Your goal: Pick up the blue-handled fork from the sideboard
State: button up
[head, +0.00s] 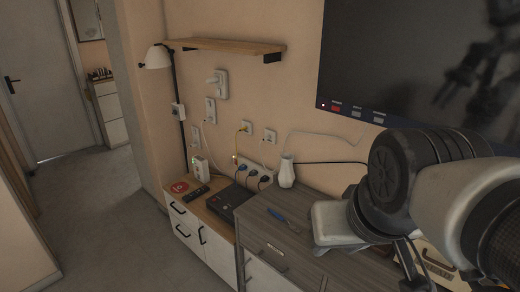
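The blue-handled fork (278,216) lies flat on the grey wood top of the sideboard (312,238), near its left part. Its blue handle points toward the front right, and its darker end is toward the back left. My arm comes in from the right of the head view. The pale block at its end, which looks like my gripper (338,225), is to the right of the fork and apart from it in the picture. Its fingers are hidden, so I cannot see whether they are open or shut.
A white vase (287,171) stands behind the fork near the wall. A lower cabinet (188,224) on the left carries a black box (229,201), a remote (196,193) and a red disc (180,187). A screen (420,60) hangs above. Floor is clear at left.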

aim_at(291, 226)
jog(key=i+j+z, duration=0.35)
jog(key=j, duration=0.3)
jog(key=i+j+z, duration=0.2)
jog(key=j, duration=0.2)
jog(key=i+j+z, duration=0.2)
jog(key=j, duration=0.2)
jog(key=i+j+z, duration=0.15)
jog(key=j, duration=0.25)
jog(key=i+j+z, duration=0.2)
jog(key=j, duration=0.25)
jog(key=k, duration=0.1)
